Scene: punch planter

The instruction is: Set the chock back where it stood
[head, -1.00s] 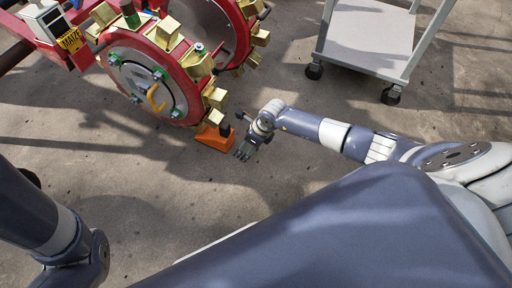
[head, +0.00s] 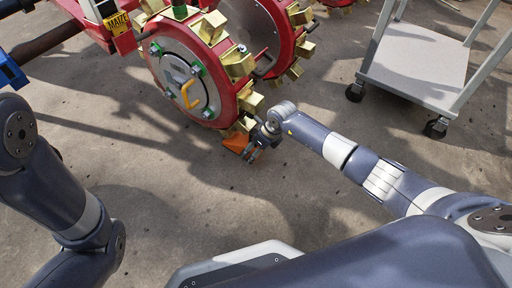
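The orange chock (head: 236,141) is on the concrete floor under the near red wheel (head: 193,75), at its lower right edge. My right gripper (head: 252,153) is at the chock's right side, low by the floor, and overlaps its right end in the head view. The fingers are small and dark there, so I cannot tell whether they close on the chock or only touch it. Part of the chock is hidden by the gripper and the wheel's brass cups. My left arm shows at the left, but its gripper is out of view.
A second red wheel (head: 262,38) with brass cups stands behind the near one. A grey wheeled cart (head: 417,65) stands at the upper right. The concrete floor (head: 180,205) in front of the wheel is clear.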

